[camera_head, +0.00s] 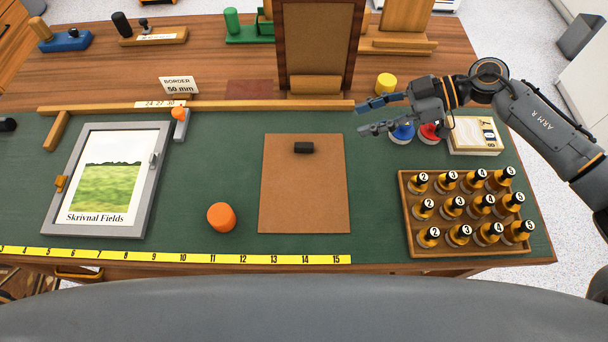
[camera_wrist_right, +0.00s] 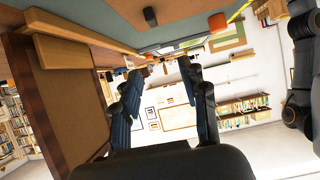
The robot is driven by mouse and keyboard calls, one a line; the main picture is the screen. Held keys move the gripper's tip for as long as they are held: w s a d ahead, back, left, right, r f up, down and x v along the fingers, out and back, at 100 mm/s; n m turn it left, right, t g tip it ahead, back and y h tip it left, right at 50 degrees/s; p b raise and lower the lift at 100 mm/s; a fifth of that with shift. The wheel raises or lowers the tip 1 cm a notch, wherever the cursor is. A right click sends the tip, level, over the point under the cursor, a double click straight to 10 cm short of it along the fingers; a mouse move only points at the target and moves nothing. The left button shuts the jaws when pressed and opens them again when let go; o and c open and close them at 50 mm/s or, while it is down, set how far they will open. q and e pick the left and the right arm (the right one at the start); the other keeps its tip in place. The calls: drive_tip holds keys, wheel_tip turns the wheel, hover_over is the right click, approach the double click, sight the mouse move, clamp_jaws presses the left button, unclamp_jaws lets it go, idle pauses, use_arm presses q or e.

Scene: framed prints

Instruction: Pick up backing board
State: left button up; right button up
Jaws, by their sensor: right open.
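The backing board (camera_head: 305,205) is a flat brown rectangle lying on the green mat (camera_head: 400,160). A small black block (camera_head: 303,147), like a grip, sits near its far edge. My right gripper (camera_head: 365,117) is open and empty, pointing left, beyond and to the right of the board's far right corner. Its open fingers also show in the right wrist view (camera_wrist_right: 160,95), with nothing between them. My left gripper is not in view.
A tall framed panel (camera_head: 320,50) stands behind the board. A bottle rack (camera_head: 415,240) and blue and red knobs (camera_head: 402,132) are at right. An orange cylinder (camera_head: 221,217) and a grey picture frame (camera_head: 150,190) lie left. The mat between board and rack is bare.

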drive_tip(key=f+b, duration=0.1)
drive_tip(key=f, duration=0.1)
drive_tip(key=f+b, duration=0.1)
drive_tip(key=shift+w+f, duration=0.2)
drive_tip(key=shift+f, duration=0.15)
drive_tip(key=shift+a+f, duration=0.15)
drive_tip(key=shift+a, duration=0.1)
drive_tip(key=p, duration=0.1)
approach(307, 145)
drive_tip(key=x, duration=0.3)
drive_tip(key=shift+a, duration=0.15)
drive_tip(key=shift+p+x, duration=0.55)
drive_tip(key=shift+x, duration=2.45)
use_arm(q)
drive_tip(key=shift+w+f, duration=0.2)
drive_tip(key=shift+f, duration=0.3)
use_arm(e)
drive_tip(key=shift+c, duration=0.3)
drive_tip(key=shift+w, duration=0.1)
clamp_jaws()
